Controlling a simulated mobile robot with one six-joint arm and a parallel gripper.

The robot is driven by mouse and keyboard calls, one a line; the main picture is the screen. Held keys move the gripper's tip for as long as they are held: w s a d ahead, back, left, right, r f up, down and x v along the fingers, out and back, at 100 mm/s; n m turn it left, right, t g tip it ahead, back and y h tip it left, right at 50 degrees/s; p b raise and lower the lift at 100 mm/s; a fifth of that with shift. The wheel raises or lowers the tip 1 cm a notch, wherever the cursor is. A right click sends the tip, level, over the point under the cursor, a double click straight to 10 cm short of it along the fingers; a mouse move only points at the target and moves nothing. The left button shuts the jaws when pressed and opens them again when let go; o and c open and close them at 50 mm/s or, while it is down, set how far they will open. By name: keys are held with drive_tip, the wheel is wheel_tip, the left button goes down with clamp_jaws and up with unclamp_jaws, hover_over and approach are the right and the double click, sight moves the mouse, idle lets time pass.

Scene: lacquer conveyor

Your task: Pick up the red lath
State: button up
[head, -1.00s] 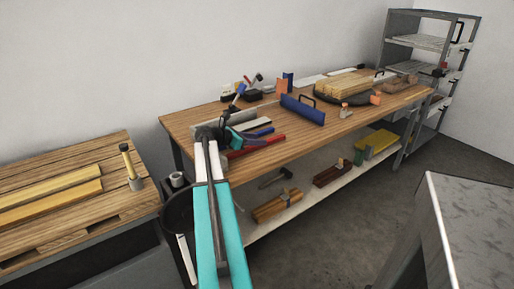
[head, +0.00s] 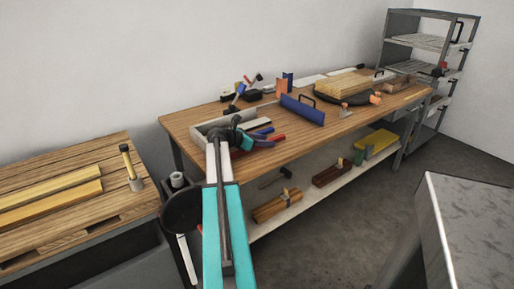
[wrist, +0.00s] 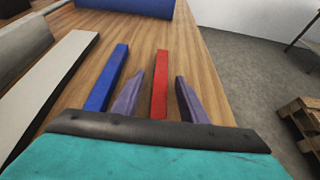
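The red lath (wrist: 160,84) lies on the wooden workbench near its front edge. In the wrist view it runs away from me between the two purple fingers of my gripper (wrist: 159,86), with a gap on each side. My gripper is open, and I cannot tell how far above the bench its fingertips are. In the head view my gripper (head: 258,140) is over the bench's near left part and hides much of the red lath (head: 276,139); one end shows.
A blue lath (wrist: 108,78) lies left of the red one, just outside the left finger. A pale bar (wrist: 62,72) lies farther left. A blue handled tool (head: 303,110) stands beyond. The bench edge drops to grey floor (wrist: 235,70) on the right.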

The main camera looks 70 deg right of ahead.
idle(0.3)
clamp_jaws()
drive_tip(key=shift+r, duration=0.1)
wheel_tip(320, 180, up, 10)
idle(0.8)
idle(0.9)
